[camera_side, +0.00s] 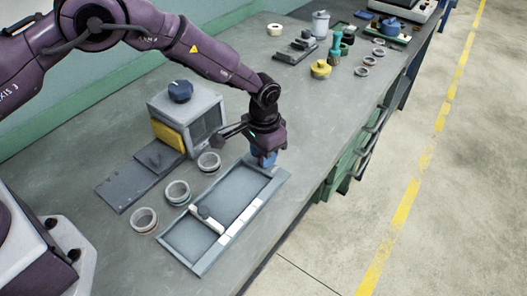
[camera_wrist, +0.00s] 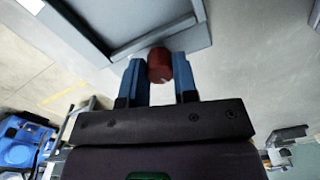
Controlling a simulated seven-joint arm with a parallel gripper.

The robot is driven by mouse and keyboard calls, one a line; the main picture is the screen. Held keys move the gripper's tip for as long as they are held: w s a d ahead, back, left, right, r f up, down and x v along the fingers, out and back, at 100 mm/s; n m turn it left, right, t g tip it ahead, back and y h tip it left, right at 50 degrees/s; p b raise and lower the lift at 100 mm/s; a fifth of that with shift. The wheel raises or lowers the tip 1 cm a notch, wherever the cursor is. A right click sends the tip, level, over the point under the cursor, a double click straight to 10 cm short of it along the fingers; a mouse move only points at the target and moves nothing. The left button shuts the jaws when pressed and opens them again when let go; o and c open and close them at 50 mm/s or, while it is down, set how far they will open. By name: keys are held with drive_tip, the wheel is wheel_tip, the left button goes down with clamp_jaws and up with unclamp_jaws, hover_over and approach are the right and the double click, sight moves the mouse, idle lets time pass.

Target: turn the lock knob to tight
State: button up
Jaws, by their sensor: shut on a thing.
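My gripper (camera_side: 264,160) points down at the far right end of the flat grey frame (camera_side: 281,176) in the side view. In the wrist view its two blue fingers (camera_wrist: 159,80) are shut on a dark red, rounded knob (camera_wrist: 160,62), one finger on each side. The knob sits beside the outer edge of the grey frame, which also shows in the wrist view (camera_wrist: 160,38). In the side view the fingers hide the knob. I cannot tell any tight marking or how far the knob is turned.
A grey box (camera_side: 205,106) with a dark blue knob (camera_side: 180,91) on top and a yellow panel (camera_side: 168,135) stands left of my gripper. Three metal rings (camera_side: 177,192) lie beside the frame. White blocks (camera_side: 240,222) line its right edge. The bench behind my gripper holds several small items.

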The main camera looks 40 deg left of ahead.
drive_tip(key=shift+w+m, duration=0.1)
drive_tip(key=shift+m, duration=1.4)
drive_tip(key=o, duration=0.9)
drive_tip(key=shift+o, duration=0.2)
wheel_tip(320, 180, up, 13)
